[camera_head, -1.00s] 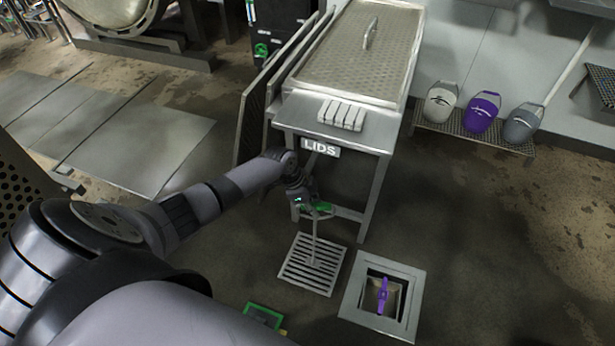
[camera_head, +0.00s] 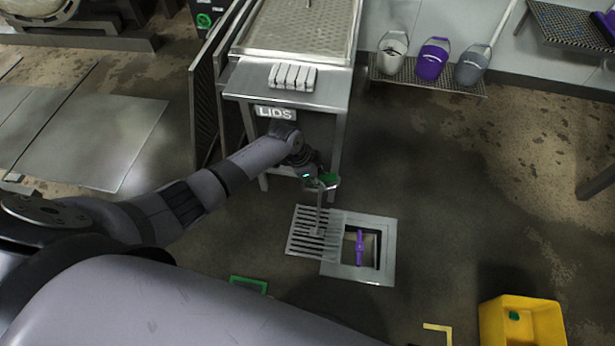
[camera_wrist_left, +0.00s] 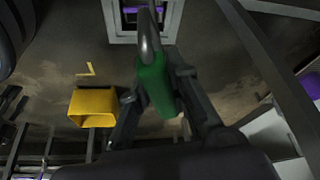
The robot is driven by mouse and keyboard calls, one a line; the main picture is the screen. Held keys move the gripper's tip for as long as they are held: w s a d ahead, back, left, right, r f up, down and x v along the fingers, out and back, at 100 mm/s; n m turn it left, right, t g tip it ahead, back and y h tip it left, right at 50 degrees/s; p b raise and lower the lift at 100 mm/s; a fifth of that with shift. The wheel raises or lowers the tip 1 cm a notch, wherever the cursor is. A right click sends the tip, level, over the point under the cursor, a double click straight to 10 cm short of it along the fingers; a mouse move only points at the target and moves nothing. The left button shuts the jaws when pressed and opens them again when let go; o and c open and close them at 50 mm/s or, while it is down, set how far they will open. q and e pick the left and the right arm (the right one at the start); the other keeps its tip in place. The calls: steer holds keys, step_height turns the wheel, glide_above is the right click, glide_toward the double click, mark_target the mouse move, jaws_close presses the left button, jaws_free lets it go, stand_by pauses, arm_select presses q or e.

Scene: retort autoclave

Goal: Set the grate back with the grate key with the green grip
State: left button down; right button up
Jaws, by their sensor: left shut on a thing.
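My left gripper (camera_head: 321,182) is shut on the green grip of the grate key (camera_wrist_left: 155,84). The key's shaft runs down to the slatted grate (camera_head: 306,243). The grate overlaps the left edge of the square drain frame (camera_head: 345,270); I cannot tell whether it touches the frame or hangs just above it. The drain opening is mostly uncovered, with a purple object (camera_head: 360,246) inside. In the left wrist view, the frame (camera_wrist_left: 118,30) is at the top and the key's metal end is in front of it. My right gripper is not in view.
The steel table marked LIDS (camera_head: 338,104) stands just behind my left gripper. A yellow bin (camera_head: 530,322) is at the lower right, and a green floor marking (camera_head: 248,284) is left of the drain. The floor right of the drain is clear.

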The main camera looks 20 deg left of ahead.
arm_select(q)
steer(key=w+d+b, duration=0.2)
steer(key=d, duration=0.7)
steer(key=w+d+b, duration=0.2)
steer(key=d, duration=0.7)
steer(key=shift+w+d+r, duration=0.25)
steer(key=shift+d+r, duration=0.05)
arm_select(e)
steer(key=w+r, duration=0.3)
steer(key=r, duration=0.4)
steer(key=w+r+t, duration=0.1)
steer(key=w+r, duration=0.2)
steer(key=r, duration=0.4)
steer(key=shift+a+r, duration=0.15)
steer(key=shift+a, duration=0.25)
arm_select(q)
steer(key=shift+b, duration=0.3)
steer(key=shift+f+b, duration=1.55)
steer(key=shift+f, duration=0.45)
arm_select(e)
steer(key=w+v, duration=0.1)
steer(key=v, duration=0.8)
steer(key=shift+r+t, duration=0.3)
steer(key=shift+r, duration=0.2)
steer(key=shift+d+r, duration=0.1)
